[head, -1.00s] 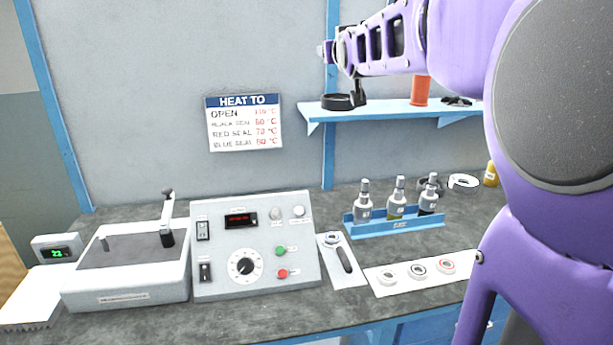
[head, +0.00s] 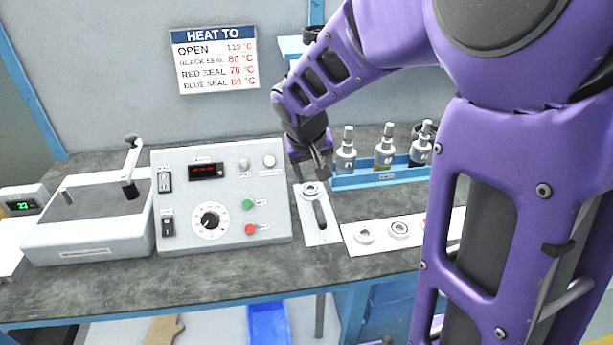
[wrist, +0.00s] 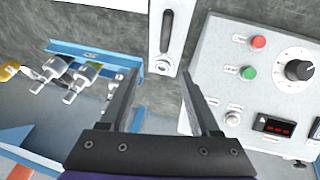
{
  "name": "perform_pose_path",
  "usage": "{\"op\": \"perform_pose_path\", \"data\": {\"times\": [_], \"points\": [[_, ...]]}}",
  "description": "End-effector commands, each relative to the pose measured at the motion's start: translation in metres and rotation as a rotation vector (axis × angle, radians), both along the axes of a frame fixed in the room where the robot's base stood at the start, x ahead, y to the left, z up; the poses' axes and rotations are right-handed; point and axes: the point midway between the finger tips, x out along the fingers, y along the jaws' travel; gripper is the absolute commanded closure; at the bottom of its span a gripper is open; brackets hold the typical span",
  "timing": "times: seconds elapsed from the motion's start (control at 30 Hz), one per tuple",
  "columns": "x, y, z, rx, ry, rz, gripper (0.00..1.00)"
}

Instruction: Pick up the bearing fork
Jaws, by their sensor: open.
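The bearing fork (head: 320,214) lies flat on a narrow white mat (head: 325,237) between the control box and the blue bottle rack. It has a dark handle toward the bench front and a pale ring-shaped end at the back. In the wrist view, the fork's handle (wrist: 168,32) points away from me and its ring end lies nearer, just beyond the fingertips. My gripper (head: 309,172) hangs over the rear end of the mat, pointing down. In the wrist view my gripper (wrist: 160,80) is open, with nothing between its fingers.
The control box (head: 222,194) stands close left of the mat. The blue rack (head: 378,179) with several bottles stands right and behind. A white strip (head: 383,240) with rings lies to the right. A heater unit (head: 90,225) is at far left. The bench front is clear.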

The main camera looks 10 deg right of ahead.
Motion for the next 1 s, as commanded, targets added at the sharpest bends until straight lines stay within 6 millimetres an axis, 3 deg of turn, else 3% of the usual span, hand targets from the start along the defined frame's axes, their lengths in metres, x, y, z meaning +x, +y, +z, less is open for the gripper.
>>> {"op": "perform_pose_path", "data": {"times": [0.4, 0.73, 1.0], "points": [[0.033, -0.015, -0.083, 0.001, 0.001, 0.002, 0.37], [0.045, -0.019, -0.108, 0.001, -0.001, 0.002, 0.37], [0.057, -0.019, -0.146, 0.001, 0.000, 0.002, 0.37]]}}
